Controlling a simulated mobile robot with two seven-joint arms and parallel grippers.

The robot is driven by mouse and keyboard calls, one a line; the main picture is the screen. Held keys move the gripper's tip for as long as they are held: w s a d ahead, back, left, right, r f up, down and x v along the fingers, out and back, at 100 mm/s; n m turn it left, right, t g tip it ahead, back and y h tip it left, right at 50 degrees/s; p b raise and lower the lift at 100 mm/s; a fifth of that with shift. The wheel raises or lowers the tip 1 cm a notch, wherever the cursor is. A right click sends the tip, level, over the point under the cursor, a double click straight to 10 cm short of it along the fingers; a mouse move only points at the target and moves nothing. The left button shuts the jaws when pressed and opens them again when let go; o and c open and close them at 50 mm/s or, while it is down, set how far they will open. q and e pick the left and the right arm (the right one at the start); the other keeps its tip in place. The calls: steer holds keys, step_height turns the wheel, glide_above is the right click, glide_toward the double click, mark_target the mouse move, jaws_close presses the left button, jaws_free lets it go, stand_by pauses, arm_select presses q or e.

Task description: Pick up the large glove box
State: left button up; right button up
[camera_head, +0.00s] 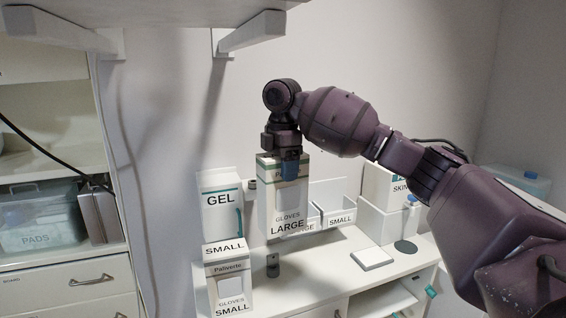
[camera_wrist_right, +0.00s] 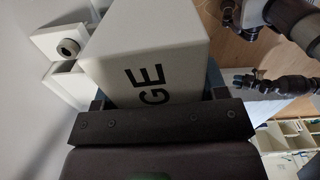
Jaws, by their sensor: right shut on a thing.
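The large glove box (camera_head: 287,212), white with a teal top edge and the words "GLOVES LARGE", hangs upright above the white counter in the head view. My right gripper (camera_head: 289,170) comes down from above and is shut on its upper part. In the right wrist view the large glove box (camera_wrist_right: 150,55) fills the space between the fingers, with the letters "GE" showing. The box covers part of the bins behind it.
A small glove box (camera_head: 230,285) stands at the counter's front left, near the GEL box (camera_head: 221,210). Bins labelled SMALL (camera_head: 341,219) stand behind. A SKIN box (camera_head: 390,190) and a white block (camera_head: 371,258) are to the right. A shelf (camera_head: 150,12) overhangs the upper left.

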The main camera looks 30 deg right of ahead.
steer(key=shift+r+p, duration=1.6)
steer(key=shift+r, duration=2.4)
